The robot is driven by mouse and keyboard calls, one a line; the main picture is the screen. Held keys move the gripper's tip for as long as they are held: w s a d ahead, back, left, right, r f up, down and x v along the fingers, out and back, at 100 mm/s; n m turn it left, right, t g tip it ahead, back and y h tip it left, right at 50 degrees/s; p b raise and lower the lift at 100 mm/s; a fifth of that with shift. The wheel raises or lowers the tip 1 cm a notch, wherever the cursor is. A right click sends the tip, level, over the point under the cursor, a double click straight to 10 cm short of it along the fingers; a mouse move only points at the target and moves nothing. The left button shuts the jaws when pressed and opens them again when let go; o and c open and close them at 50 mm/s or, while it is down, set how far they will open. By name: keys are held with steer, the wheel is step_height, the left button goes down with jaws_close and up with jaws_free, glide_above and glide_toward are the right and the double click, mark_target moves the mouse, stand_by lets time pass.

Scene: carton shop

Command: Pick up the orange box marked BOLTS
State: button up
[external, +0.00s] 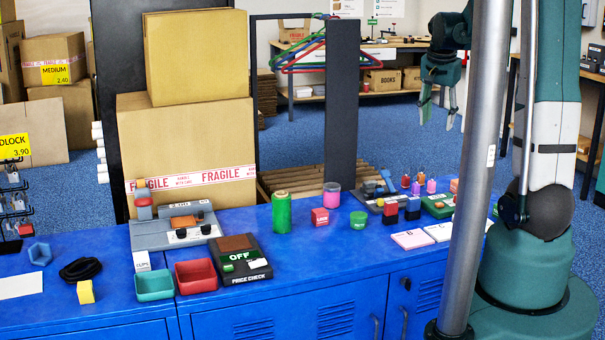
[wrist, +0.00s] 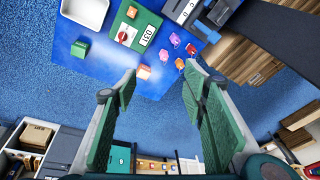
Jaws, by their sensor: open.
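A small orange box (external: 454,185) stands near the right part of the blue counter, just left of the grey pole. It also shows in the wrist view (wrist: 143,71), near the counter's edge between my fingertips in the picture; its marking is too small to read. My gripper (external: 437,117) is open and empty. It hangs in the air beyond and above the counter, fingers pointing down, clear of the box. Both fingers show in the wrist view (wrist: 161,72), spread wide.
A green device (wrist: 138,27) with a red knob and several small pink and orange pieces (wrist: 190,49) stand near the box. A green block (wrist: 79,48) and a white tray (wrist: 86,10) are farther off. A grey pole (external: 478,150) crosses the external view.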

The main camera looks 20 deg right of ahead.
steer(key=w+d+f+m+g+b, duration=0.1)
steer(key=w+d+f+m, duration=0.25)
steer(key=d+f, duration=0.45)
steer(key=m+g+b, duration=0.1)
steer(key=m, duration=0.1)
glide_above(456, 182)
steer(key=f, duration=1)
steer(key=shift+w+a+f, duration=0.15)
steer(key=shift+a+f, duration=0.05)
steer(key=shift+a, duration=0.15)
steer(key=shift+d+f+m, duration=0.25)
steer(key=shift+f, duration=0.15)
steer(key=shift+f, duration=0.1)
steer(key=shift+d+f+b, duration=0.15)
steer(key=shift+f+b, duration=0.3)
steer(key=shift+f, duration=0.7)
steer(key=shift+d+f+b, duration=0.25)
steer(key=shift+f+b, duration=0.2)
steer(key=shift+f, duration=0.85)
steer(key=shift+d+f+b, duration=0.25)
steer(key=shift+f+b, duration=0.15)
steer(key=shift+f, duration=0.85)
